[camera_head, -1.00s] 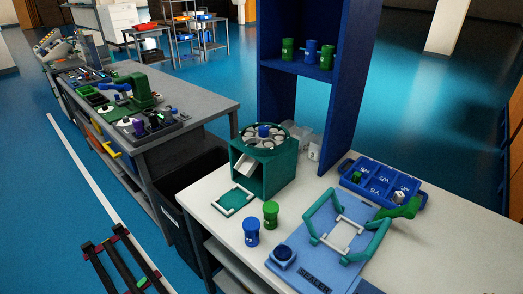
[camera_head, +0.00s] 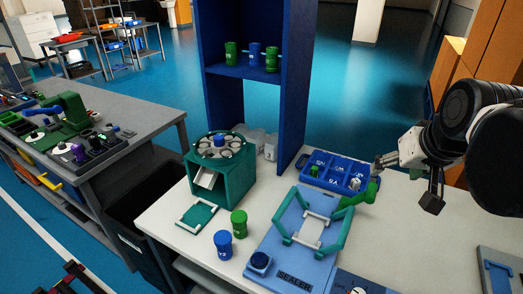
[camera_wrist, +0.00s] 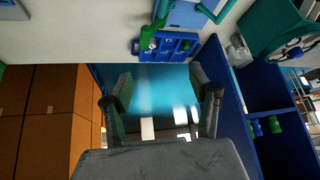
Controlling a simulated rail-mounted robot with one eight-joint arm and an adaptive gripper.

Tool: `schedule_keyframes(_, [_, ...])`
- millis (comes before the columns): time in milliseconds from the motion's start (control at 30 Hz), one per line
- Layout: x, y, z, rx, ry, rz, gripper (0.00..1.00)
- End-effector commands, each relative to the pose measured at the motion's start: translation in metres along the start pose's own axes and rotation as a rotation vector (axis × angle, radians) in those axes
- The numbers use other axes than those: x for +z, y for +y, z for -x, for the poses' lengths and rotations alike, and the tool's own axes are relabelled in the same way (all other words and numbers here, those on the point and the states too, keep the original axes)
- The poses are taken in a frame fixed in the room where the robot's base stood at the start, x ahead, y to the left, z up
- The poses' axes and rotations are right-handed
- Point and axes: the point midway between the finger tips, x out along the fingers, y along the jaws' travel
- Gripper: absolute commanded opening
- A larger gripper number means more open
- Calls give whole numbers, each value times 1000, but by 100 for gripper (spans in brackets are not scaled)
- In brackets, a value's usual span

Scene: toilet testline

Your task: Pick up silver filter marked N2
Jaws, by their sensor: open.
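A blue compartment tray (camera_head: 335,170) lies on the white bench and also shows in the wrist view (camera_wrist: 172,57). A small silver-white piece (camera_head: 355,184) sits in its right part, and a green piece (camera_head: 313,172) in its left part. The compartment labels are too small to read surely, and I cannot make out an N2 mark on any piece. My gripper (camera_head: 382,162) is in the air close to the tray's right end. In the wrist view my gripper (camera_wrist: 160,95) has its fingers wide apart with nothing between them.
A sealer (camera_head: 300,235) with green handles stands in front of the tray. A green carousel box (camera_head: 235,175), a blue jar (camera_head: 223,243) and a green jar (camera_head: 239,223) stand left. A blue shelf (camera_head: 293,100) rises behind.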

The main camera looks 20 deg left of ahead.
Motion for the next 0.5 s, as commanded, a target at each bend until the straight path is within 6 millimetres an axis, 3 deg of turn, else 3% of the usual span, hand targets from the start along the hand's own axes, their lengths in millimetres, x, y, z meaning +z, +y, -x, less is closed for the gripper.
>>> schedule_keyframes(33, [-19,-9,-4,-13,-4,15,56])
schedule_keyframes(200, [-71,-41,-23,-57,-15,59,56])
schedule_keyframes(500, [-149,-109,-72,-133,-38,140,56])
